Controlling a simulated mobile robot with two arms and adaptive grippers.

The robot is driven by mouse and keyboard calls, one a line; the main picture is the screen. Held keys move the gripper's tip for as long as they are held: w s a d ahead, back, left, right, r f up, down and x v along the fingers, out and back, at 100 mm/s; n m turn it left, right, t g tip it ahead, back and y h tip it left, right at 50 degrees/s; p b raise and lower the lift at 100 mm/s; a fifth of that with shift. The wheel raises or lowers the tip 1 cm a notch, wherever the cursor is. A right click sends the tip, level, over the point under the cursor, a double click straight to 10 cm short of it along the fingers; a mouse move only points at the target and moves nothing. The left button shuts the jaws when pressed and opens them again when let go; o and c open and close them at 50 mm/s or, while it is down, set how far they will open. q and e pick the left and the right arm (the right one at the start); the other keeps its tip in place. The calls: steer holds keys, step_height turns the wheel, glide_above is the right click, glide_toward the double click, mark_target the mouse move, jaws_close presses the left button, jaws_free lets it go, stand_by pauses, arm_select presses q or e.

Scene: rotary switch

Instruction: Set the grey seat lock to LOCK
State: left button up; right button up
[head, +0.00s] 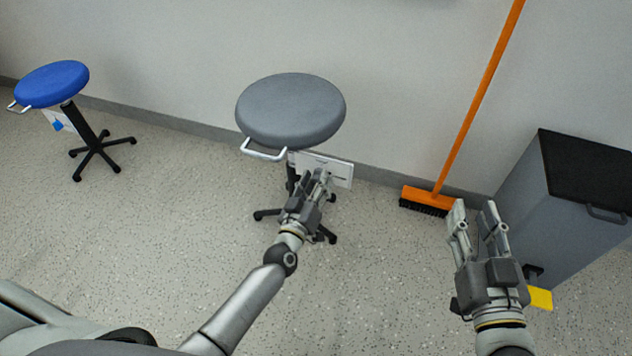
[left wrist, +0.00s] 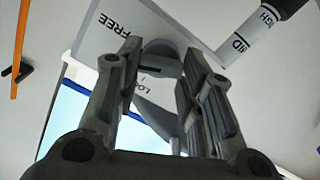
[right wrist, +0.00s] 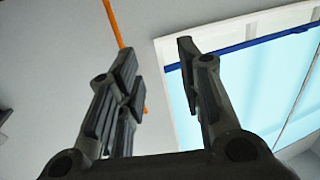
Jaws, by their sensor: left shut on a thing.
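The grey stool (head: 290,108) stands by the wall with a white panel (head: 338,171) under its seat. In the left wrist view, a plate carries the upside-down words FREE (left wrist: 114,35) and LOCK (left wrist: 148,90). A rounded grey knob (left wrist: 163,52) sits between these words. My left gripper (head: 318,178) is under the seat at the panel, and in the left wrist view (left wrist: 163,66) its fingers are shut on the knob from both sides. The fingers partly cover the knob, and I cannot tell which word it points to. My right gripper (head: 474,212) is open and empty, off to the right.
The stool's column (left wrist: 262,28) bears the words MID and HIGH beside the plate. A blue stool (head: 52,84) stands far left. An orange broom (head: 430,197) leans on the wall near my right gripper. A grey bin (head: 572,205) with a yellow pedal (head: 540,298) stands right.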

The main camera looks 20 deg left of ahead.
arm_select(q)
steer(key=shift+a+f+n+b, duration=0.1)
steer(key=shift+n+b, duration=0.3)
steer(key=shift+n, duration=2.9)
steer(key=shift+f+n+b, duration=0.1)
steer(key=shift+n+b, duration=0.25)
steer(key=shift+n, duration=2.95)
arm_select(e)
step_height(320, 180, up, 6)
steer(key=t+y, duration=0.1)
steer(key=t, duration=0.2)
steer(key=shift+s+a+t, duration=0.3)
steer(key=shift+s+a, duration=0.05)
steer(key=shift+s, duration=0.05)
steer(key=shift+r, duration=0.15)
arm_select(q)
steer(key=o, duration=1)
steer(key=shift+s, duration=0.1)
arm_select(e)
steer(key=shift+y, duration=0.3)
arm_select(q)
steer(key=s, duration=1.2)
steer(key=shift+a, duration=0.2)
